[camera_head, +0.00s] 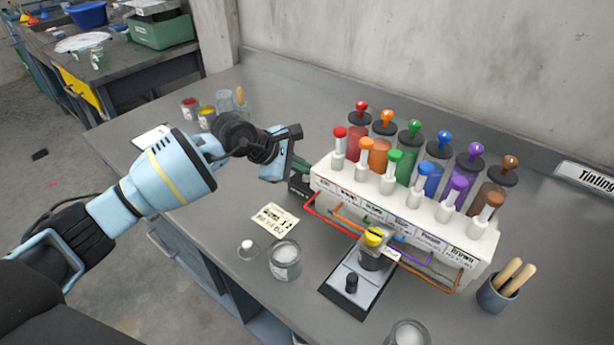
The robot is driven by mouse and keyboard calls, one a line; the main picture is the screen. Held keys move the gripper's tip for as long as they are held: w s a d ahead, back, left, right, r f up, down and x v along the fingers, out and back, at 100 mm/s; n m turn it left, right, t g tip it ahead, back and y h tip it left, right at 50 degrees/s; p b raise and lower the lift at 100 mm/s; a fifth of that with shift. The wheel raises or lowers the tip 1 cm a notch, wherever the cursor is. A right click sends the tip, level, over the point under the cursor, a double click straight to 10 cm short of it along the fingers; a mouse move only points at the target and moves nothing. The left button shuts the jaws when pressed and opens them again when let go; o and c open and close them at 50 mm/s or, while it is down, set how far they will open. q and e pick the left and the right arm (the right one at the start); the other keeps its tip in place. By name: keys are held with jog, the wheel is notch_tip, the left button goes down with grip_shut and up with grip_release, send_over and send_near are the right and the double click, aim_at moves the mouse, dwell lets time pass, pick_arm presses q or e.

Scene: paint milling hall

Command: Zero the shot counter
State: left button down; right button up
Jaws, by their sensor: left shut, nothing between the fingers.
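The white tinting dispenser (405,208) stands on the grey bench, with several coloured canisters and plungers on it and coloured tubes along its front. My left gripper (302,186) is shut and empty, with its tip close by the dispenser's left end. Whether it touches the dispenser I cannot tell. I cannot make out the shot counter for certain; the dispenser's left end is partly hidden by the gripper. My right gripper is not in view.
A printed card (275,220), a white-filled jar (285,261) and a small lidded pot (248,250) lie in front. A cup of wooden sticks (500,290) stands at right, another jar (408,334) at the bottom edge. Small paint cans (207,116) stand behind my left arm.

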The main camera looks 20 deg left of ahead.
pick_arm(q)
jog(key=shift+f, duration=0.25)
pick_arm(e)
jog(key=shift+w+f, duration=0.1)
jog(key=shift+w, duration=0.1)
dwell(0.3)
pick_arm(q)
jog(key=shift+f, duration=0.3)
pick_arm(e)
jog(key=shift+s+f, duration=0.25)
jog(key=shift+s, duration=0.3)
pick_arm(q)
jog(key=shift+r, duration=0.9)
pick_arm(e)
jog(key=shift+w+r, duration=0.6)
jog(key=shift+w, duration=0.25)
